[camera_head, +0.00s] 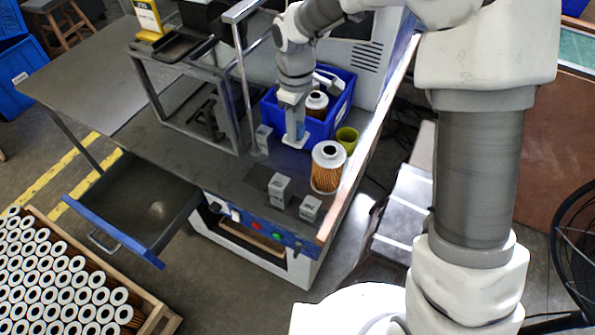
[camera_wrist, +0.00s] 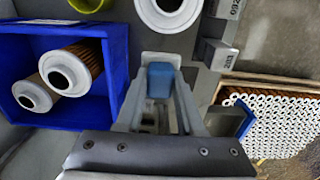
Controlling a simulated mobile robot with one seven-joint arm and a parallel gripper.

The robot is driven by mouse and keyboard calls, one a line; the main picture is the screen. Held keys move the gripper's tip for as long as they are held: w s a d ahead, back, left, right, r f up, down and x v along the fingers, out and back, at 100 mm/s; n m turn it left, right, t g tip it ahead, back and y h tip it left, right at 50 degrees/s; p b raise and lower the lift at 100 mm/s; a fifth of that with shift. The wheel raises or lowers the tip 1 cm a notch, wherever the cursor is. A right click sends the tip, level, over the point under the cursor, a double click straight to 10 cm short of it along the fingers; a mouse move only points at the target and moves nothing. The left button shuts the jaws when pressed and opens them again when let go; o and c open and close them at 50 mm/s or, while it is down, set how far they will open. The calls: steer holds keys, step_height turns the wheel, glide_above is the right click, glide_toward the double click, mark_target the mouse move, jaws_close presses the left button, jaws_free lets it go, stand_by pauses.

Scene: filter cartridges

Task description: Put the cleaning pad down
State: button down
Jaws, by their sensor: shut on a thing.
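My gripper (camera_head: 295,138) points down over the grey workbench (camera_head: 225,165), just in front of the blue crate. In the wrist view, my gripper (camera_wrist: 158,88) is shut on the cleaning pad (camera_wrist: 160,78), a small blue block between the fingertips. In the head view the pad is mostly hidden by the fingers. I cannot tell whether the pad touches the bench top.
A blue crate (camera_head: 343,108) with filter cartridges stands behind my gripper. A large filter cartridge (camera_head: 328,167) and a yellow-green cup (camera_head: 347,136) stand to the right. Small grey blocks (camera_head: 279,188) stand near the front edge. An open drawer (camera_head: 135,205) juts out at left.

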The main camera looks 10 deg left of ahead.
step_height(320, 180, down, 2)
steer(key=shift+f+b, duration=0.2)
steer(key=shift+b, duration=0.25)
step_height(320, 180, down, 9)
steer(key=shift+w+f+b, duration=0.1)
steer(key=shift+f+b, duration=0.05)
steer(key=shift+b, duration=0.2)
steer(key=shift+f, duration=0.1)
steer(key=shift+f, duration=0.15)
steer(key=c, duration=0.5)
jaws_free()
